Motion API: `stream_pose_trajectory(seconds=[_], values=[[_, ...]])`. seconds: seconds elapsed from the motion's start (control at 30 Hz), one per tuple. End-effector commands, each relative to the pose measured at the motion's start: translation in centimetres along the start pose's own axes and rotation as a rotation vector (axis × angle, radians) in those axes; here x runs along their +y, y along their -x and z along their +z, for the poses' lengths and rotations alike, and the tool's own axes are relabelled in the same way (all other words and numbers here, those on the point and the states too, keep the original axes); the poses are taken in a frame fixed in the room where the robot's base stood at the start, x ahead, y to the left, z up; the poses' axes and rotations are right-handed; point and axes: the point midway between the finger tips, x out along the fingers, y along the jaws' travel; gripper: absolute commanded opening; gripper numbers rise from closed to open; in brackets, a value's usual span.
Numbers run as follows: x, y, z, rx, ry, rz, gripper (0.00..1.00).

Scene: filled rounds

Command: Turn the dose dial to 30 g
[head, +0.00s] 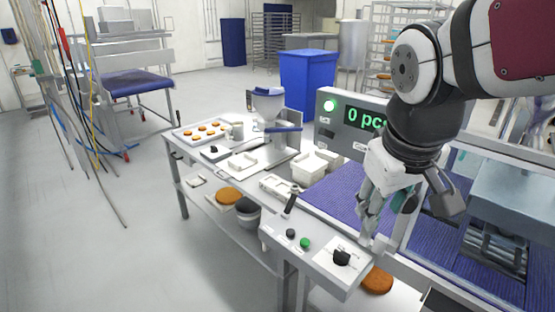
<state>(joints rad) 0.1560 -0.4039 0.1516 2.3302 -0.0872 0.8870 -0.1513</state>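The dose dial (341,257) is a black knob on a white marked plate, at the right end of a grey control box (296,247) in the foreground. Its markings and the direction it points are too small to read. My gripper (370,237) hangs from the arm just above and to the right of the dial, fingers pointing down. The fingertips look apart from the knob. The fingers overlap in this view, so how far apart they are is unclear. I see nothing held between them.
A black lever (289,205), a black button (290,233) and a green button (305,243) sit on the control box left of the dial. Behind is a purple conveyor belt (333,197) and a display (360,118) reading "0 pcs". Open floor lies at left.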

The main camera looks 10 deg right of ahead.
Motion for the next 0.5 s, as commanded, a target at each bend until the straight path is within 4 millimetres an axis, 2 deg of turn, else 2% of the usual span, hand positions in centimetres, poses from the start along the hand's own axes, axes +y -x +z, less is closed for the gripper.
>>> stream_pose_trajectory(seconds=[0.03, 0.2, 0.37, 0.5], values=[[0.5, -1.6, -1.2, -0.037, 0.035, 0.003, 0.37], [1.7, -6.2, -4.7, -0.126, 0.161, -0.010, 0.37], [2.6, -11.3, -7.4, -0.192, 0.273, -0.057, 0.37], [3.2, -16.2, -9.3, -0.230, 0.360, -0.122, 0.37]])
